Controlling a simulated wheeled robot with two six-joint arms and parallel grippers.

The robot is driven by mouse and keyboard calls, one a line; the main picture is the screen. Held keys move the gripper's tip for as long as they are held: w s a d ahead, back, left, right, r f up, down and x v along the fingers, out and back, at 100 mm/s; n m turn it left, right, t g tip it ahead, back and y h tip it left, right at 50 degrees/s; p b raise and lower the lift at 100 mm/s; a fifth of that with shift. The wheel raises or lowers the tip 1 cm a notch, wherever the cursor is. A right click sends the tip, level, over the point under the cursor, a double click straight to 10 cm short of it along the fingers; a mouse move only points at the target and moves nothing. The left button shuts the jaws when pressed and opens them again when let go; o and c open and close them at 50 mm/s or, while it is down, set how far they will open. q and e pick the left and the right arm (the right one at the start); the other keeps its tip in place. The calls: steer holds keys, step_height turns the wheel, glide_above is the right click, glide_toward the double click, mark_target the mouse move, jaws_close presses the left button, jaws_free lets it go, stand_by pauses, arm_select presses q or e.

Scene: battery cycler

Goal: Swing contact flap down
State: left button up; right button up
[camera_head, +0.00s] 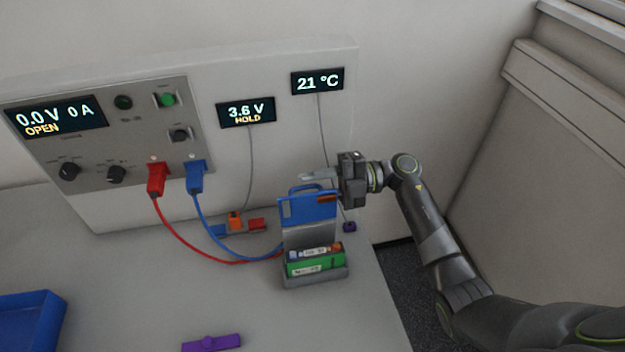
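The blue contact flap (305,211) stands upright, raised above the battery holder (318,279), with a blue handle loop on its top edge. A copper-coloured patch shows at its right side. A green battery (314,265) lies in the holder, with a smaller cell (312,252) behind it. My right gripper (308,179) reaches in from the right at the height of the flap's handle. Its fingers point left, just behind or above the handle; I cannot tell whether they touch it or how far apart they are. My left gripper is not in view.
The cycler panel (100,130) reads 0.0 V, 0 A, OPEN. Red (156,180) and blue (195,177) plugs carry cables across the bench. Displays read 3.6 V HOLD (246,112) and 21 °C (317,81). A blue tray (30,325) and purple piece (211,343) lie in front.

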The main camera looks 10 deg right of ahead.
steer(key=shift+a, duration=0.15)
jaws_close()
